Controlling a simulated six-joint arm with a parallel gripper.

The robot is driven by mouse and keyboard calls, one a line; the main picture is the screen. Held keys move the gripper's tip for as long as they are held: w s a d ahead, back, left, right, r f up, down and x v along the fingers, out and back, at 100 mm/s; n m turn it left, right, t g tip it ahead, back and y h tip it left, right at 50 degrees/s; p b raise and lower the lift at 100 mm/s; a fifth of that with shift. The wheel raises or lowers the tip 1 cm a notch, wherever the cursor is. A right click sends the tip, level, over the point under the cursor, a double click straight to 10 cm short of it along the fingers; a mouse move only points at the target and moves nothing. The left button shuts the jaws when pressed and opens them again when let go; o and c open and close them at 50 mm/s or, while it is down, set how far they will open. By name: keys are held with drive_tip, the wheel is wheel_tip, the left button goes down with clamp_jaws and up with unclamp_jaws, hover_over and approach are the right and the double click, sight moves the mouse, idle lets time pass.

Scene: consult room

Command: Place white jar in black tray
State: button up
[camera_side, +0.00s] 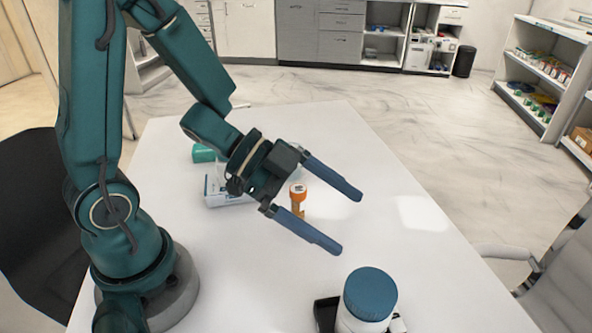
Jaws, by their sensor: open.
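A white jar (364,322) with a ribbed blue lid stands upright at the bottom edge of the picture, partly cut off. A black tray (324,314) shows at the jar's left; the jar hides much of it, and I cannot tell whether the jar is in the tray or in front of it. My gripper (350,224) is open, with its two blue fingers spread and nothing between them. It is above the table, farther back than the jar and apart from it.
A white box (214,194) and a teal item (203,153) are farther left. The table's right side is clear. A chair (560,270) stands at the right.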

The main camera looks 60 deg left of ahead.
drive_tip(key=w+a+r+n+t+y, duration=0.2)
drive_tip(key=a+r+n+y, duration=0.15)
drive_tip(key=a+y, duration=0.2)
drive_tip(key=w+a+r+n+t+y, duration=0.2)
drive_tip(key=a+n+y, duration=0.2)
drive_tip(key=a+y, duration=0.15)
drive_tip(key=s+d+n+g, duration=0.1)
drive_tip(key=s+n+g, duration=0.1)
drive_tip(key=s, duration=0.5)
drive_tip(key=s+d+n+g+h, duration=0.1)
drive_tip(key=s+n+g, duration=0.2)
drive_tip(key=s, duration=0.3)
drive_tip(key=shift+s+d+f+n+g, duration=0.3)
drive_tip(key=shift+s+d+f+n, duration=0.05)
drive_tip(key=shift+s+d+n, duration=0.1)
